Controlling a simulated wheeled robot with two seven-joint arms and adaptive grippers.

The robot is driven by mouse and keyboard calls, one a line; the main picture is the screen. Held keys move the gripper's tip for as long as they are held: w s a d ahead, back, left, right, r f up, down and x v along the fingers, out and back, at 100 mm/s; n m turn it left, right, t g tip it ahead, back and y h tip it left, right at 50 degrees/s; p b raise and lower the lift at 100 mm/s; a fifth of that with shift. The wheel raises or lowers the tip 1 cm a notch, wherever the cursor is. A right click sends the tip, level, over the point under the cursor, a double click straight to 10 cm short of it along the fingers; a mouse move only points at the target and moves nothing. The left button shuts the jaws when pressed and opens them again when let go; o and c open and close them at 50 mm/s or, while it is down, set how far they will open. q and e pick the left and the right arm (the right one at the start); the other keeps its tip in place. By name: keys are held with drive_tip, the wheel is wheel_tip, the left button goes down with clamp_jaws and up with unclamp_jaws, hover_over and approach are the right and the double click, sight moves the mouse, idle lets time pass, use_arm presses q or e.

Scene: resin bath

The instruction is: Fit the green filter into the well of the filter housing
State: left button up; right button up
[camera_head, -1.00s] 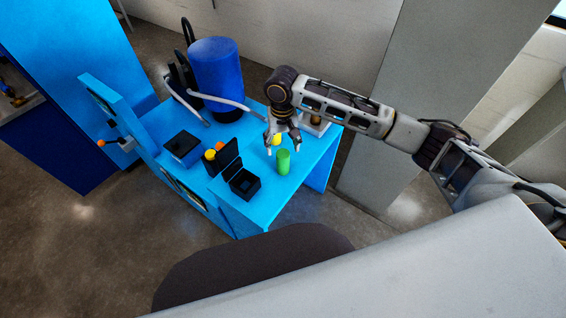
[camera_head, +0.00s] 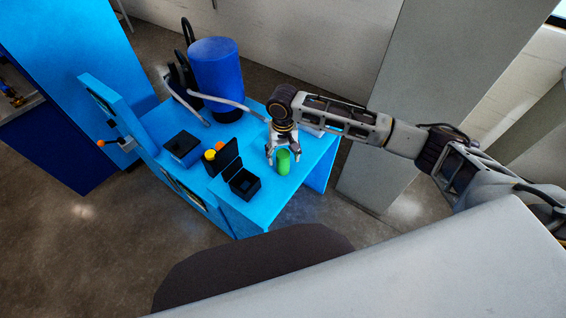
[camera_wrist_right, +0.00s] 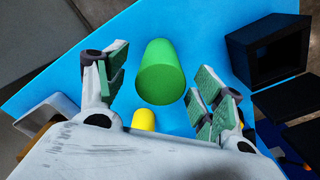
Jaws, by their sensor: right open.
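The green filter (camera_head: 283,163) is a small cylinder standing upright on the blue bench top. My right gripper (camera_head: 284,158) is open, pointing down at the green filter. In the right wrist view the filter (camera_wrist_right: 161,72) lies between the two spread fingers of my right gripper (camera_wrist_right: 160,85), with a gap on each side. The filter housing (camera_head: 244,184) is a black open box with its lid raised, left of the filter. In the right wrist view the housing (camera_wrist_right: 266,52) is at the upper right, its well looking empty. My left gripper is not in view.
A yellow cylinder (camera_wrist_right: 144,119) stands near the green filter. The raised lid, a yellow-topped item (camera_head: 210,155) and a black box (camera_head: 184,148) lie left of the housing. A large blue drum (camera_head: 218,75) with hoses stands behind. The bench front edge is close.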

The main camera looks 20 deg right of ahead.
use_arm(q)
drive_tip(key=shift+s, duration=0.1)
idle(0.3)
use_arm(e)
drive_tip(key=shift+c, duration=1)
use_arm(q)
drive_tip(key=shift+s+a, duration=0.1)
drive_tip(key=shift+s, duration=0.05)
use_arm(e)
drive_tip(key=c, duration=1)
drive_tip(key=shift+o, duration=0.2)
drive_tip(key=shift+r, duration=0.15)
wheel_tip(320, 180, up, 9)
drive_tip(key=shift+f+p, duration=0.15)
drive_tip(key=shift+p, duration=0.15)
drive_tip(key=shift+r, duration=0.5)
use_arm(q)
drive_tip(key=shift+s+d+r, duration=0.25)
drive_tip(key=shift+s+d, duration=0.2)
